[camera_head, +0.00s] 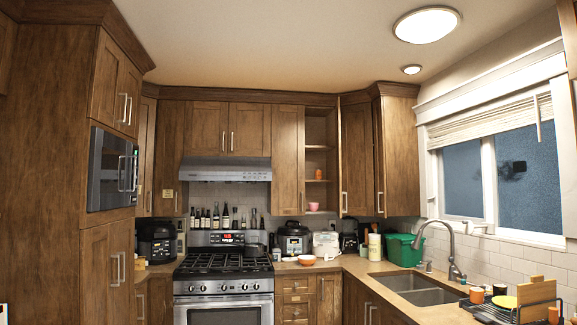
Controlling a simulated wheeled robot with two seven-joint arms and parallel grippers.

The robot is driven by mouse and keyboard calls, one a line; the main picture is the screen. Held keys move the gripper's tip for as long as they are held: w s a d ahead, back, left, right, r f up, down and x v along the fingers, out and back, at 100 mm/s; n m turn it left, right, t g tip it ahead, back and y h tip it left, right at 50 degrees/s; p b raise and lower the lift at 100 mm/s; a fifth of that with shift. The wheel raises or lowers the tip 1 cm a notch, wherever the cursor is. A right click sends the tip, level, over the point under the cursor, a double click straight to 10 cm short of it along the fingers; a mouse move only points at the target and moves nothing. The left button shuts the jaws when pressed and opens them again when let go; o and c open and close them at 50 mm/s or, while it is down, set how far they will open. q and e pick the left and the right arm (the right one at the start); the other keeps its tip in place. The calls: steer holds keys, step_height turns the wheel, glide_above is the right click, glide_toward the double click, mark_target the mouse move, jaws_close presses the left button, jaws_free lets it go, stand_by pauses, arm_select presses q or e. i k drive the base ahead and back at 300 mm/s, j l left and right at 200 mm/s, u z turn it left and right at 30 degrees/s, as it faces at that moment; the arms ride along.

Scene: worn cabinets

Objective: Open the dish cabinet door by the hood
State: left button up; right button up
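The range hood (226,170) hangs over the stove, below a pair of shut cabinet doors (228,128). Right of the hood is a narrow wooden cabinet door (287,160) that looks flat and shut, with a handle near its lower right edge. Beside it is an open cabinet space (320,150) with shelves showing and a few small dishes, including a pink bowl (313,206) at the bottom. An angled door (356,160) stands right of this space; I cannot tell if it is swung open. Left of the hood is another shut door (170,155). Neither gripper is in view.
The stove (224,285) stands below the hood. The counter (330,265) right of it holds cookers and bowls. A sink (415,288) and dish rack (500,308) are at the right. A tall cabinet with a microwave (110,170) rises at the left.

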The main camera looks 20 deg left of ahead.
mark_target(287, 142)
steer(key=i+j+u, duration=0.2)
steer(key=i, duration=0.15)
steer(key=i+u, duration=0.2)
steer(key=i, duration=0.15)
steer(key=i+j+u, duration=0.1)
steer(key=i+u, duration=0.2)
steer(key=i, duration=1.6)
